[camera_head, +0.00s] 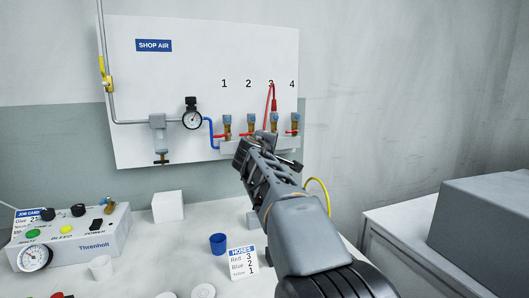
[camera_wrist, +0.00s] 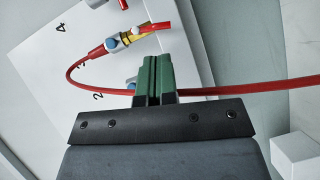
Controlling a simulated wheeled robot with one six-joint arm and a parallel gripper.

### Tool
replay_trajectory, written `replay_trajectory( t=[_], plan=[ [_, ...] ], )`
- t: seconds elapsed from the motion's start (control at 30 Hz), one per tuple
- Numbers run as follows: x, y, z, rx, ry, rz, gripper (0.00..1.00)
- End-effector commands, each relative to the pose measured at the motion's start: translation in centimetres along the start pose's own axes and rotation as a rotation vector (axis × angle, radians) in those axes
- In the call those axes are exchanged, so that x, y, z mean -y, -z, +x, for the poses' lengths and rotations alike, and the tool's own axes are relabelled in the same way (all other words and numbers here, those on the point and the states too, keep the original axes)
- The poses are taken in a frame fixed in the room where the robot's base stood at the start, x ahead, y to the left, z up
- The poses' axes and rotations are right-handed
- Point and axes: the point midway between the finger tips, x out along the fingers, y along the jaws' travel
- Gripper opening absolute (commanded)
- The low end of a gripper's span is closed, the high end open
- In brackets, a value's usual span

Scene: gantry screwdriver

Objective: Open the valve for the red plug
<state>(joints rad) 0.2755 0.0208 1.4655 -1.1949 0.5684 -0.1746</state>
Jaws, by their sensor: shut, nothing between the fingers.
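The red plug (camera_head: 274,117) with its red hose is fitted at outlet 3 on the white panel (camera_head: 200,60); it also shows in the wrist view (camera_wrist: 97,52). Below it is the brass valve body (camera_wrist: 133,39) with a red lever (camera_wrist: 153,28). My gripper (camera_head: 268,137) is at the manifold's lower front, hiding part of outlet 3 in the head view. In the wrist view my green fingers (camera_wrist: 154,58) are shut and empty, with their tips just short of the valve and lever. Whether they touch cannot be told.
Outlets 1 (camera_head: 227,125), 2 (camera_head: 250,122) and 4 (camera_head: 295,122) have red levers close by. The red hose (camera_wrist: 250,88) runs behind my fingers. A gauge (camera_head: 192,118) and blue hose (camera_head: 211,135) are left. A blue cup (camera_head: 218,244) and hose card (camera_head: 243,262) stand on the bench.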

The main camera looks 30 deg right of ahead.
Motion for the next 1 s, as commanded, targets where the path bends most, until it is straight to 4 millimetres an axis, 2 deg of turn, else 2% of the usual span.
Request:
replay_trajectory(
  t=[0.03, 0.2, 0.4, 0.6, 1.0],
  plan=[
    [-0.1, 0.0, -1.1, -0.002, 0.0, 0.0, 0.0],
    [-0.2, -0.1, -4.0, 0.0, 0.0, 0.001, 0.0],
    [-0.2, 0.0, -6.1, 0.0, 0.0, 0.0, 0.0],
    [-0.1, 0.0, -6.8, 0.002, 0.001, 0.0, 0.0],
    [-0.1, -0.1, -6.8, 0.002, 0.001, 0.0, 0.0]
  ],
)
